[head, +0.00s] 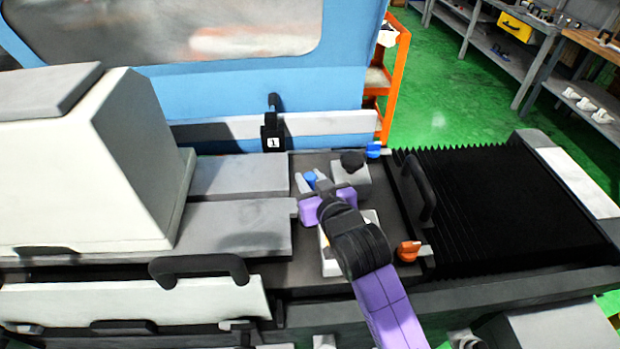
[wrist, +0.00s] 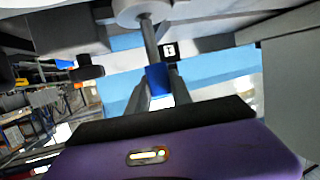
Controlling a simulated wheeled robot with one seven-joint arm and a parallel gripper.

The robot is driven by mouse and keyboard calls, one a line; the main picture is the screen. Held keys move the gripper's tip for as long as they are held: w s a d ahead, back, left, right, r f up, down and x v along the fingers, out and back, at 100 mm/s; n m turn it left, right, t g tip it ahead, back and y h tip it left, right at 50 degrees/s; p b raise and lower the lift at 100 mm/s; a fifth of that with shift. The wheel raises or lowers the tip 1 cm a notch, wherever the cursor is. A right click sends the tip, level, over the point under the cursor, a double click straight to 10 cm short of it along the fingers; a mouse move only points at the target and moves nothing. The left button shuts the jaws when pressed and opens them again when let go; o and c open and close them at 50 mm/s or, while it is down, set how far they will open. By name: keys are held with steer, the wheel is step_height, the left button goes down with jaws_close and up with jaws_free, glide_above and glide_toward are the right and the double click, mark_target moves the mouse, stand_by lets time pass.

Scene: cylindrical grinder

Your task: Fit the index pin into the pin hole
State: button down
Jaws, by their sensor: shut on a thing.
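The index pin has a blue grip and a grey shank. In the wrist view its blue grip (wrist: 158,78) is between the two fingers of my gripper (wrist: 160,88), which is shut on it. The shank (wrist: 149,38) runs up from the grip to a pale round part (wrist: 142,10) at the top edge. I cannot tell whether the tip is inside a hole or only in front of it. In the head view the blue grip (head: 311,179) shows at my purple gripper (head: 308,184), over the dark machine table. The pin hole itself cannot be made out.
A grey block with a black knob (head: 352,160) stands just right of my gripper. A blue-ended part (head: 373,149) and an orange knob (head: 408,250) lie further right. A black handle (head: 418,190) and black bellows (head: 490,205) follow. A large white housing (head: 90,170) stands left.

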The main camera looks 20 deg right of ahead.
steer(key=shift+f+b, duration=1.9)
steer(key=shift+f, duration=1)
steer(key=c, duration=1.1)
jaws_free()
steer(key=shift+s, duration=0.1)
steer(key=b+v, duration=0.1)
steer(key=v, duration=0.5)
steer(key=shift+s+r, duration=0.1)
steer(key=shift+s, duration=0.2)
steer(key=shift+s+r, duration=0.2)
steer(key=shift+s, duration=0.3)
